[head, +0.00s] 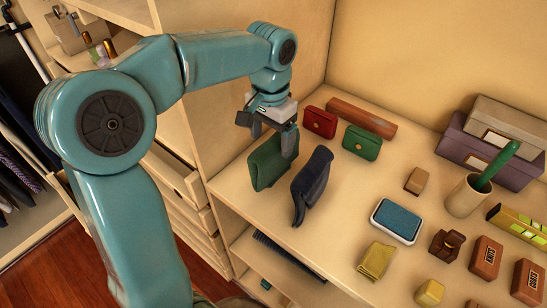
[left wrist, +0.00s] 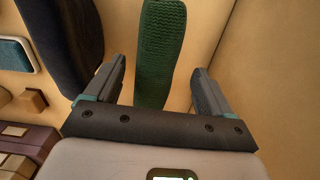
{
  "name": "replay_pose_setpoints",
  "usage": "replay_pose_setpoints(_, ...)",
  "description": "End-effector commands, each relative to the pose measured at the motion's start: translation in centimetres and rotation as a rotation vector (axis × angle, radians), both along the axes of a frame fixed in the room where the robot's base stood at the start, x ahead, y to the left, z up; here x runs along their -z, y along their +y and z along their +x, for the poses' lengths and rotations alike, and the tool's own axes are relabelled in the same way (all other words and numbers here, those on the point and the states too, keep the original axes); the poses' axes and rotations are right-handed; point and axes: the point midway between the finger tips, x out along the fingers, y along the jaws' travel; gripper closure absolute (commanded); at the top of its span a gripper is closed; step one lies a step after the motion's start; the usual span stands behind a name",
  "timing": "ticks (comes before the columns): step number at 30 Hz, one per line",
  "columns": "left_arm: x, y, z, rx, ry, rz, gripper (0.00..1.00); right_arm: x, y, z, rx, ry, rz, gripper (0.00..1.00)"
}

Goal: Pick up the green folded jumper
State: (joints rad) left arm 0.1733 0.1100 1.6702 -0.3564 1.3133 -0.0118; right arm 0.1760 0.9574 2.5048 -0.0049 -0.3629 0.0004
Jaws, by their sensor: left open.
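The green folded jumper (head: 266,167) stands on edge on the shelf, left of a dark blue folded garment (head: 312,182). My left gripper (head: 273,138) is over the jumper's top, pointing down, with its fingers open. In the left wrist view, the green jumper (left wrist: 160,45) shows as a ribbed upright band between the two open fingers of my left gripper (left wrist: 158,75). Gaps show on both sides, so the fingers do not look closed on it. The dark blue garment (left wrist: 68,40) is beyond the left finger there. My right gripper is not in view.
A red purse (head: 320,122) and a green purse (head: 361,143) lie behind and to the right. A blue-topped brush or pad (head: 397,220) and a yellow folded cloth (head: 376,260) lie nearer. The wooden side panel (head: 228,110) stands close left of the gripper.

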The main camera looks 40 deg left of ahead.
Motion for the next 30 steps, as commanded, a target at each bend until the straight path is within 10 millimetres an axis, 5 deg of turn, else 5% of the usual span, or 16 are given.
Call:
replay_pose_setpoints(6,3.5,-0.2,0.3,-0.001,0.004,0.0,0.17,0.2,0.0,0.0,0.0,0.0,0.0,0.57)
replay_pose_setpoints(15,4.2,-0.3,0.4,0.0,0.001,0.0,0.17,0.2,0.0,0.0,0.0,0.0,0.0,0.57)
replay_pose_setpoints(22,4.2,-0.3,0.4,0.0,0.001,0.0,0.89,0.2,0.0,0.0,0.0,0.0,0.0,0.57)
replay_pose_setpoints(30,4.0,-0.2,0.5,0.0,-0.001,0.0,0.92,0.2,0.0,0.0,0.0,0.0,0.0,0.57)
